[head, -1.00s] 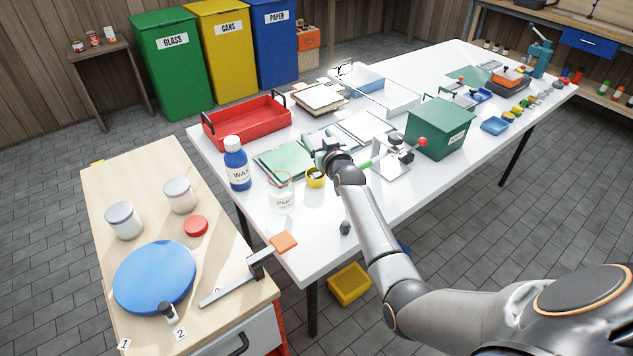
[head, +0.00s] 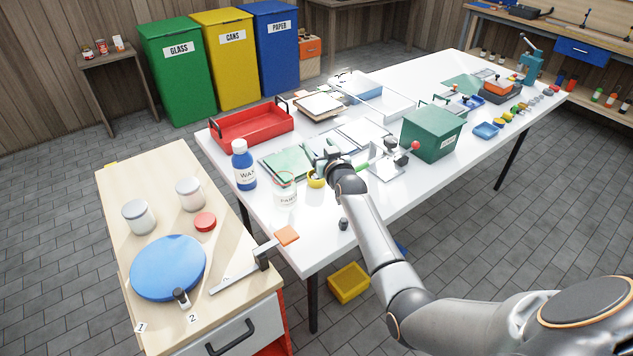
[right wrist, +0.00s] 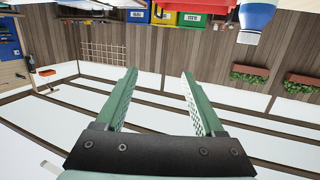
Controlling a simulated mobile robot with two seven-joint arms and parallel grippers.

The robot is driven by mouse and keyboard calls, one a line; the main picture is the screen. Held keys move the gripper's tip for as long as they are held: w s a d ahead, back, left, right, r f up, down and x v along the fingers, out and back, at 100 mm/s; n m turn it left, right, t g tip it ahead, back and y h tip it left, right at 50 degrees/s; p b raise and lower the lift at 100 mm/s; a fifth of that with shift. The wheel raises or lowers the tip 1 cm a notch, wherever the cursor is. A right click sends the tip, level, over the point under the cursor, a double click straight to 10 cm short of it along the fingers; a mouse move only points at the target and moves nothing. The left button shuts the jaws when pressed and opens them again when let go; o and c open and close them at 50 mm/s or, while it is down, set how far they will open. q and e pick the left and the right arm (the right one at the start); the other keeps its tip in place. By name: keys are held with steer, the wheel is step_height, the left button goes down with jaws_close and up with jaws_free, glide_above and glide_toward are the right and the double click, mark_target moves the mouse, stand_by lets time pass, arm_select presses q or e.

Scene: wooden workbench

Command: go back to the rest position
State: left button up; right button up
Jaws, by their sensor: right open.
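My right gripper (head: 326,150) is above the near part of the white table (head: 310,250), close to the yellow tape roll and the green tray in the head view. In the right wrist view its two green fingers (right wrist: 160,95) are spread apart with nothing between them. Its arm reaches in from the lower right of the head view. My left gripper is in neither view.
A red tray (head: 252,127) lies behind. A wooden cabinet (head: 165,215) stands at left.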

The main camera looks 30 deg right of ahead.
steer(key=s+a+f+n+g+y, duration=0.25)
steer(key=s+a+f, duration=0.35)
steer(key=s, duration=0.4)
steer(key=s+a+f+n+g+y, duration=0.1)
steer(key=s+a+f+g, duration=0.35)
steer(key=s, duration=0.55)
steer(key=s+a+n+g, duration=0.1)
steer(key=s+a+g, duration=0.25)
steer(key=s, duration=0.85)
steer(key=s+a+g, duration=0.2)
steer(key=s+a, duration=0.2)
steer(key=s, duration=0.8)
steer(key=w+a+f+t+y, duration=0.1)
steer(key=w+a+f+t, duration=0.1)
steer(key=f, duration=0.3)
steer(key=w+a+f+t+y, duration=0.1)
steer(key=w+a+f+t, duration=0.1)
steer(key=w+f+t, duration=0.1)
steer(key=shift+a+f+t, duration=0.25)
steer(key=shift+f+t, duration=0.2)
steer(key=shift+f, duration=0.95)
steer(key=shift+s+d+y, duration=0.1)
steer(key=shift+y, duration=0.15)
